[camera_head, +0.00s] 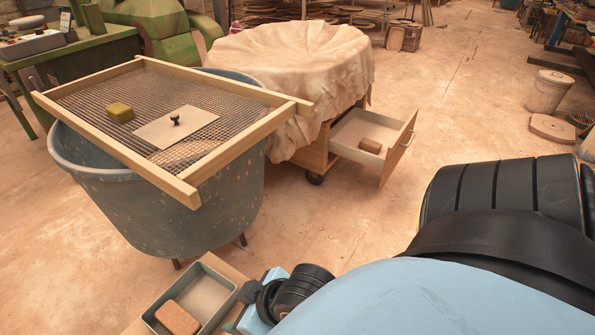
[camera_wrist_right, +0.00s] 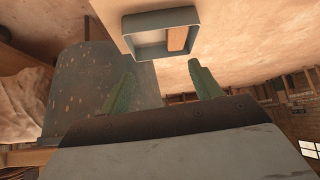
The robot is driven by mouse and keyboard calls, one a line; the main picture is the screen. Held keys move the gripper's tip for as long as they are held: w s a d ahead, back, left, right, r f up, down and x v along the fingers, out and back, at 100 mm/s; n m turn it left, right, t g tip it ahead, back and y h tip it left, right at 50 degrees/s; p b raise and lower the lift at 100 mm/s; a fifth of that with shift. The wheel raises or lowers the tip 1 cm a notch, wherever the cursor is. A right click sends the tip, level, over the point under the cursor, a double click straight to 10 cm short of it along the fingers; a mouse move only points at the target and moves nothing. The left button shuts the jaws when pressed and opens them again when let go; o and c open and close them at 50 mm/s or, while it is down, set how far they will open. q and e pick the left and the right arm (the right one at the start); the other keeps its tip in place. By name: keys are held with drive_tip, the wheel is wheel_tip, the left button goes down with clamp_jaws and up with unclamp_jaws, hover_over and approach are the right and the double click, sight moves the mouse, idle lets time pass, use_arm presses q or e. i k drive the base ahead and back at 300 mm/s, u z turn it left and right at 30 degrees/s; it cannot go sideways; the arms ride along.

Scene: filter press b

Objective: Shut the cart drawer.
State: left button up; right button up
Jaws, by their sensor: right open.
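The cart drawer (camera_head: 362,137) stands pulled out to the right from under the cart (camera_head: 318,150), with its wooden front (camera_head: 399,147) facing right. My right gripper (camera_head: 240,309) is low in the head view beside a grey tray, well apart from the drawer. In the right wrist view its two green fingers (camera_wrist_right: 163,88) are spread, with nothing between them. The drawer cannot be made out there. My left gripper is not in view.
A blue-grey tub (camera_head: 165,205) with a wood-framed mesh screen (camera_head: 92,142) stands left of the cart. The grey tray (camera_head: 215,278) at the bottom holds a brown block (camera_head: 177,317). A bucket (camera_head: 548,92) stands far right. The floor right of the drawer is clear.

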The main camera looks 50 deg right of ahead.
sight(394, 135)
drive_tip(key=z, duration=2.55)
